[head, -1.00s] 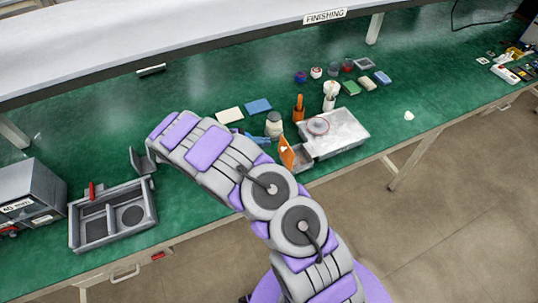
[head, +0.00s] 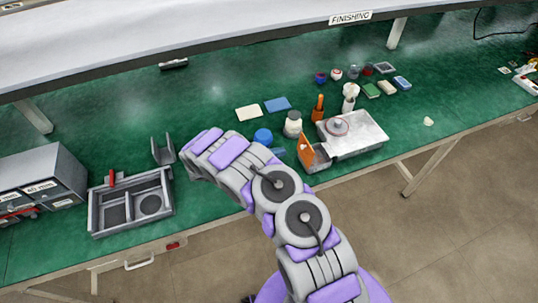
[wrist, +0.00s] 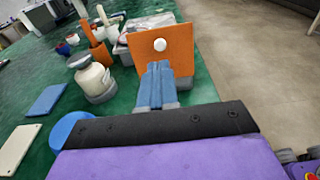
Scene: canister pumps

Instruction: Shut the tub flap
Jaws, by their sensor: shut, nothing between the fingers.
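The tub flap (head: 306,149) is an orange panel at the left end of the small grey tub (head: 320,163). It stands tilted up, leaving the tub's inside partly visible. In the wrist view the flap (wrist: 170,45) faces me with a round white knob (wrist: 160,44) on it. My gripper (wrist: 157,68) has its blue fingers together and empty, just in front of the flap's lower part. I cannot tell whether they touch it. In the head view my gripper (head: 279,153) is mostly behind my arm, left of the flap.
A pale metal box (head: 358,132) with a round piece on top adjoins the tub. A divided grey tray (head: 131,202) sits at left. The bench's front edge is near.

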